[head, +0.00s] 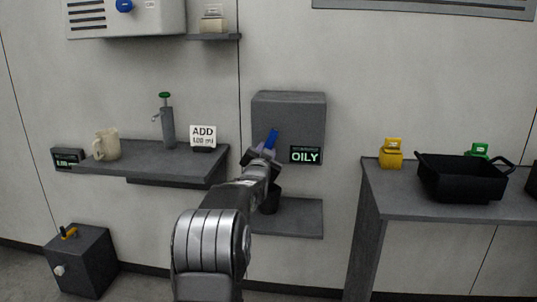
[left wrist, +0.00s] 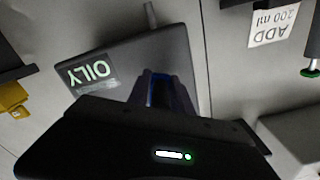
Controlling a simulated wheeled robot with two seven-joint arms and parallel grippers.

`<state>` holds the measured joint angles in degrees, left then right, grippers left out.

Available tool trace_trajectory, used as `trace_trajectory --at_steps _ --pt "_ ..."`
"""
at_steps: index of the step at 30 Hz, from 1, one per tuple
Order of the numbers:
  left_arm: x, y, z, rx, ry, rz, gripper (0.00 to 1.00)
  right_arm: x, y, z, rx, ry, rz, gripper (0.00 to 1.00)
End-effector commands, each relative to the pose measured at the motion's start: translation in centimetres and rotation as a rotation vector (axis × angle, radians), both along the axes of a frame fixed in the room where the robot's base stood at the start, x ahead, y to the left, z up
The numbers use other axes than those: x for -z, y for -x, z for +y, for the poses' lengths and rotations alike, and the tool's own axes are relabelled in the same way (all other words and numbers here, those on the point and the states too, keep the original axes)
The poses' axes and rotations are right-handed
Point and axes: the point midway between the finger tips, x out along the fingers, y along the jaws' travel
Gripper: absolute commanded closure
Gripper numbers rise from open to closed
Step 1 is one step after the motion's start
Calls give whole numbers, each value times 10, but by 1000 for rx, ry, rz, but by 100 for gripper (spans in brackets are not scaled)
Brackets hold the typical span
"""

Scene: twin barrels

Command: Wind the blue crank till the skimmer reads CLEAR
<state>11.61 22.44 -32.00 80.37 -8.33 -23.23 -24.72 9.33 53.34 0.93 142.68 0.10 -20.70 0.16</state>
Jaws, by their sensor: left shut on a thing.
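The skimmer is a grey box (head: 289,108) on the wall in the middle of the head view. Its display (head: 305,155) reads OILY in green letters; it also shows upside down in the left wrist view (left wrist: 90,73). The blue crank (head: 272,138) stands out at the front of the box, left of the display. My left gripper (head: 263,153) is shut on the blue crank and hides its lower part. In the left wrist view a little of the blue crank (left wrist: 160,92) shows between the fingers. My right gripper is in neither view.
A dark cup (head: 270,201) stands on the low shelf (head: 295,225) under the skimmer. At left, a shelf holds a beige jug (head: 107,145), a green-topped pump (head: 167,125) and an ADD sign (head: 203,135). At right, a table (head: 400,208) carries a black basket (head: 460,180) and yellow block (head: 391,156).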

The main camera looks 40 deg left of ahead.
Motion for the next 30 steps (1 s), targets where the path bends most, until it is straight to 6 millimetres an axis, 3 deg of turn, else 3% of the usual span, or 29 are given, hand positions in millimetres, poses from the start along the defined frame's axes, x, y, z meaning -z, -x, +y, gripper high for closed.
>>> trace_trajectory --at_steps 1,16,17,18,22,30 --pt "2 -6 -7 16 -13 13 100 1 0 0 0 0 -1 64" --pt "6 -6 -7 17 -30 38 100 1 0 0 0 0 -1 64" --pt "6 -6 -7 17 -30 38 73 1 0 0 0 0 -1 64" --pt "6 -6 -7 17 -29 38 70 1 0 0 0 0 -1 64" --pt "5 -4 -5 12 -29 35 60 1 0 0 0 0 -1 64" --pt "3 -1 -1 6 -29 31 60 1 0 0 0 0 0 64"
